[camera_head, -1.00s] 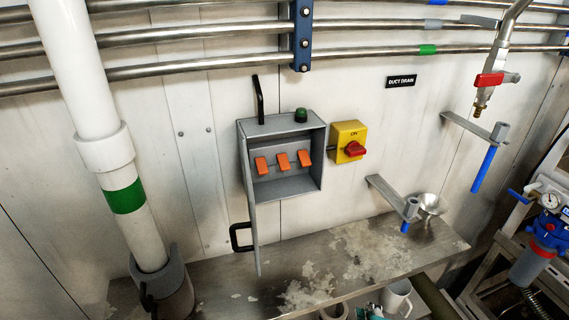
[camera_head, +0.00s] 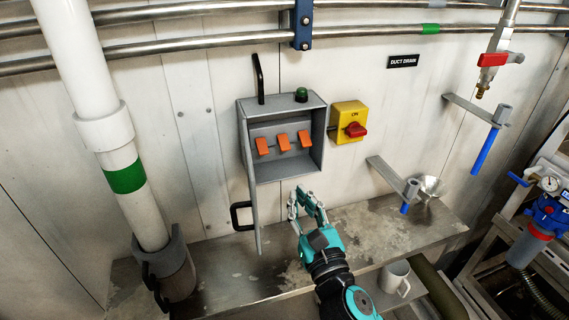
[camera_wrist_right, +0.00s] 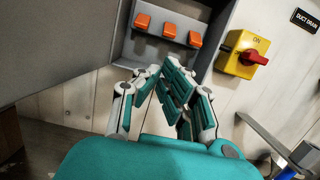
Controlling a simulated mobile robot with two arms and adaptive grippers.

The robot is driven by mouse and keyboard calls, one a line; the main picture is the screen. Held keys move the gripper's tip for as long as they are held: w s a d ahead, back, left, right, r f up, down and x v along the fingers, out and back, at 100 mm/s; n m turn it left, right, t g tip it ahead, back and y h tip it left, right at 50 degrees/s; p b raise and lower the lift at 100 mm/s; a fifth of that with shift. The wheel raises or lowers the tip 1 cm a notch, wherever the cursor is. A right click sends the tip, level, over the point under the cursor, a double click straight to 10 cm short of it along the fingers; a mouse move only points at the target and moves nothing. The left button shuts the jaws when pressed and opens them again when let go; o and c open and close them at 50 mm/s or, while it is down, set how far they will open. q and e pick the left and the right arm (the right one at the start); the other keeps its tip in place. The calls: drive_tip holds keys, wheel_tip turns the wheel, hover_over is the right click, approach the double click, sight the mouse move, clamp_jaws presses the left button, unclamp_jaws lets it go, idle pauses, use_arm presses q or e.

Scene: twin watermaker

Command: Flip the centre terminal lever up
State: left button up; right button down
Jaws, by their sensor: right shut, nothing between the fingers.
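The grey terminal box (camera_head: 316,113) is on the wall with its door (camera_head: 249,185) swung open to the left. Inside is a row of three orange levers. The centre lever (camera_head: 283,142) sits between the left lever (camera_head: 262,146) and the right lever (camera_head: 305,139). The centre lever also shows in the right wrist view (camera_wrist_right: 169,31). My right gripper (camera_head: 306,190) is shut and empty, just below the box and apart from the levers. In the right wrist view its fingertips (camera_wrist_right: 161,66) meet below the levers. My left gripper is not in view.
A yellow switch with a red knob (camera_head: 355,129) is right of the box. A metal shelf (camera_head: 215,267) lies below, with a white mug (camera_head: 395,277) nearby.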

sight(285, 176)
drive_tip(key=p+x, duration=0.2)
drive_tip(key=x, duration=0.8)
drive_tip(key=shift+w, duration=0.2)
idle(0.3)
